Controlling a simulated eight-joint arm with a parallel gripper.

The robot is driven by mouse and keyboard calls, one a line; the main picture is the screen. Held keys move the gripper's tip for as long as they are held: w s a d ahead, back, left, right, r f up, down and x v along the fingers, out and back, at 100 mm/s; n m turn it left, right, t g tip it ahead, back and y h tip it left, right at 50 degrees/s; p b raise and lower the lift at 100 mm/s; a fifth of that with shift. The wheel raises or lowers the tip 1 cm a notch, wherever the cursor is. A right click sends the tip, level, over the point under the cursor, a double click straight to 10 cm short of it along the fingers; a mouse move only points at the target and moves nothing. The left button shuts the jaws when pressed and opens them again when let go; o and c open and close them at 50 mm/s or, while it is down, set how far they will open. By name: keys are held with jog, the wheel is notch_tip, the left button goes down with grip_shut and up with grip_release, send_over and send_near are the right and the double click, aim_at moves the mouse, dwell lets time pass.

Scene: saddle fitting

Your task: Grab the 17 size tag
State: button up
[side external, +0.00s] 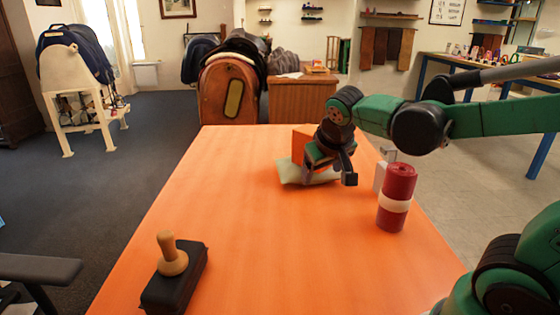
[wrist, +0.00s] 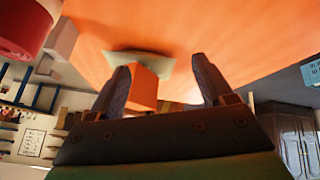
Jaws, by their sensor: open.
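An orange upright piece (side external: 301,143), possibly the size tag, stands by a pale green flat piece (side external: 292,174) toward the far part of the orange table; I see no number on it. My gripper (side external: 329,168) is open beside it and partly hides both. In the wrist view, the orange piece (wrist: 144,86) shows between my open fingers (wrist: 161,72), closer to the left finger, which overlaps its edge. The pale green piece (wrist: 150,63) lies beyond it. I cannot tell whether a finger touches the orange piece.
A red roll with a white band (side external: 397,190) stands right of my gripper, with a pale grey block (side external: 379,177) behind it. A black pad with a wooden-knobbed stamp (side external: 173,262) sits at the near left. The table's (side external: 260,225) middle is clear.

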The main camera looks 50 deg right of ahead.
jog(key=w+d+m+g+h, duration=0.35)
jog(key=d+m+h, duration=0.2)
jog(key=d, duration=0.45)
jog(key=m+g+h, duration=0.3)
jog(key=m+g, duration=0.4)
jog(key=m, duration=0.2)
send_near(394, 148)
jog(key=w+d, duration=0.2)
jog(key=d+f+m+g, duration=0.1)
jog(key=s+f+m+g+h, duration=0.1)
jog(key=m, duration=0.1)
jog(key=s+d+f+m+g, duration=0.1)
jog(key=m+g, duration=0.1)
jog(key=shift+d, duration=0.3)
jog(key=shift+s+d+f+m+g+h, duration=0.15)
jog(key=shift+s+f+m+g+h, duration=0.15)
jog(key=shift+m+g, duration=0.4)
jog(key=shift+s+d+f+m, duration=0.1)
jog(key=shift+s+d+m, duration=0.1)
jog(key=shift+m, duration=0.05)
jog(key=shift+x, duration=2.6)
jog(key=shift+w, duration=0.1)
grip_shut()
